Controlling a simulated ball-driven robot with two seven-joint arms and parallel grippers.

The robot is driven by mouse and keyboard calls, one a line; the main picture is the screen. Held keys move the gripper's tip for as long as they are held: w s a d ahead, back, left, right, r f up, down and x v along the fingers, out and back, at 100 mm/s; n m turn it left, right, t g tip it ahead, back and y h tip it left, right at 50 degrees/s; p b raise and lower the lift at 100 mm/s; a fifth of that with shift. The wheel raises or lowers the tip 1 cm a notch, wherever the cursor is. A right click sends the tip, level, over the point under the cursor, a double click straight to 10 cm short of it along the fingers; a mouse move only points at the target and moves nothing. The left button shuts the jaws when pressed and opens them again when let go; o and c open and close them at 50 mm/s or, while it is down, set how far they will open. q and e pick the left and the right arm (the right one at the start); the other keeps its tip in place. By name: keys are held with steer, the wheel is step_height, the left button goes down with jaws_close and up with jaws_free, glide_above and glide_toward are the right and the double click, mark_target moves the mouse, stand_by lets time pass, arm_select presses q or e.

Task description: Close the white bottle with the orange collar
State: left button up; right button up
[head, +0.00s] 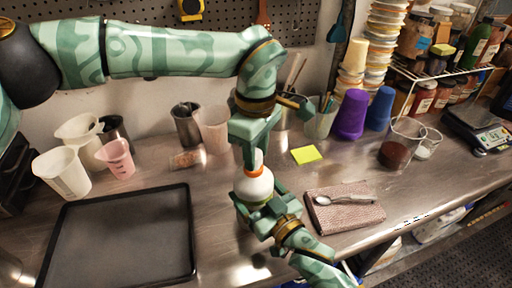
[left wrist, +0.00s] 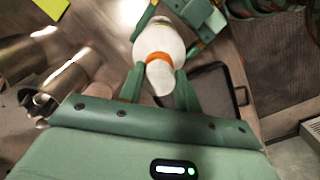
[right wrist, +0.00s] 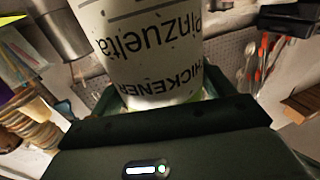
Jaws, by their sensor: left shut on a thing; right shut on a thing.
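The white bottle (head: 254,187) stands upright above the steel counter, with its orange collar (head: 258,172) at the top. My left gripper (head: 256,155) comes down from above, shut on the white cap (left wrist: 160,79). In the left wrist view the cap sits in line with the orange collar (left wrist: 160,58), against it or nearly so; I cannot tell how tightly it is seated. My right gripper (head: 262,204) is shut on the lower body of the bottle. In the right wrist view the bottle (right wrist: 145,45) shows upside-down printed lettering between the fingers.
A dark tray (head: 120,240) lies at the left. A folded cloth with a spoon (head: 345,213) lies right of the bottle, and a yellow note (head: 306,154) behind it. Cups and pitchers line the back, including a pink cup (head: 118,160) and a purple cup (head: 351,115).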

arm_select(q)
steer(key=m, duration=0.6)
steer(key=shift+s+a, duration=0.1)
steer(key=shift+a, duration=0.1)
steer(key=m, duration=0.3)
steer(key=shift+a+m, duration=0.1)
steer(key=shift+m, duration=0.2)
steer(key=m, duration=0.5)
steer(key=shift+a, duration=0.15)
steer(key=m, duration=0.4)
steer(key=shift+w+a, duration=0.15)
steer(key=shift+w, duration=0.05)
steer(key=o, duration=1)
steer(key=shift+c, duration=0.2)
steer(key=shift+s, duration=0.1)
